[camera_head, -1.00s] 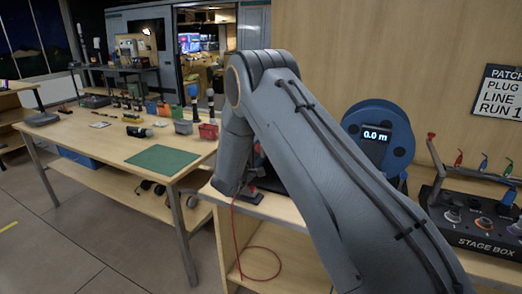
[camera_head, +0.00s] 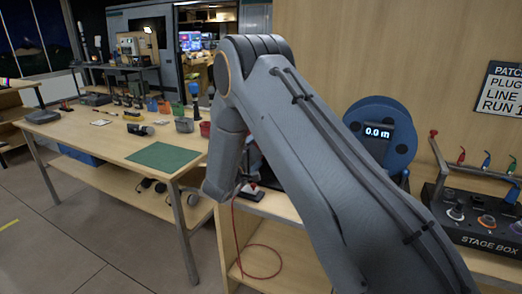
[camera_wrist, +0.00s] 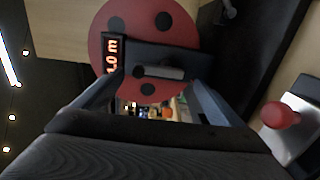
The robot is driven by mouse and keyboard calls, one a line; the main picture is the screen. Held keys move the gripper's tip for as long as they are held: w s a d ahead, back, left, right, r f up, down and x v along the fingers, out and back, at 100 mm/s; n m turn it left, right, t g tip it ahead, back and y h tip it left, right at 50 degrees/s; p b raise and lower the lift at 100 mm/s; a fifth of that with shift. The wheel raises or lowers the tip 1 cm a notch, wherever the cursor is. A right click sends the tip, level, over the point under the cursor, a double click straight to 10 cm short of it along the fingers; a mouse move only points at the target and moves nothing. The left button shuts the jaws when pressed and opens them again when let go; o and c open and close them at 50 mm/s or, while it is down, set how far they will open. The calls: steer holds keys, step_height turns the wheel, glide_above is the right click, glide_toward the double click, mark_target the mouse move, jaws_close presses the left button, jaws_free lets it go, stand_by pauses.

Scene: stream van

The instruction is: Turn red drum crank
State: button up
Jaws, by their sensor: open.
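In the wrist view the red drum (camera_wrist: 106,50) is a round red disc with dark holes. Its small display (camera_wrist: 112,56) appears turned sideways and reads about 0.0 m. A dark crank bar (camera_wrist: 180,54) crosses the drum face, with a short grey handle (camera_wrist: 160,72) on it. My gripper (camera_wrist: 155,88) is open, its two fingers spread on either side of the handle in the picture. I cannot tell how far the handle is from the fingers or whether they touch. In the head view my arm hides the gripper and the red drum.
A red ball knob (camera_wrist: 278,115) on a pale plate is right of my gripper. In the head view, a blue drum (camera_head: 402,145) and a stage box (camera_head: 478,225) stand to the right. A red cable (camera_head: 235,235) hangs down the front. A cluttered workbench (camera_head: 105,145) is left.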

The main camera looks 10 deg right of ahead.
steer(key=v, duration=0.3)
steer(key=shift+s, duration=0.2)
steer(key=s+m+g+y, duration=0.1)
steer(key=s+y, duration=0.1)
steer(key=y, duration=0.1)
steer(key=s+m+g+y, duration=0.1)
steer(key=s+y, duration=0.1)
steer(key=y, duration=0.1)
steer(key=s+m+g+y, duration=0.1)
steer(key=s+y, duration=0.1)
steer(key=y, duration=0.1)
steer(key=shift+s+a+f+m+g, duration=0.1)
steer(key=shift+s+a+m+g, duration=0.05)
steer(key=shift+a+m+g, duration=0.2)
steer(key=s+d+m+g, duration=0.2)
steer(key=s+g, duration=0.1)
steer(key=s, duration=0.8)
steer(key=s+d+f+m+g+y, duration=0.1)
steer(key=s+g, duration=0.3)
steer(key=s, duration=0.8)
steer(key=s+d+f+m+g, duration=0.1)
steer(key=s+d+m+g, duration=0.2)
steer(key=s, duration=0.9)
steer(key=shift+s+d+m+y, duration=0.25)
steer(key=shift+d+m+y, duration=0.05)
steer(key=shift+d+m, duration=0.25)
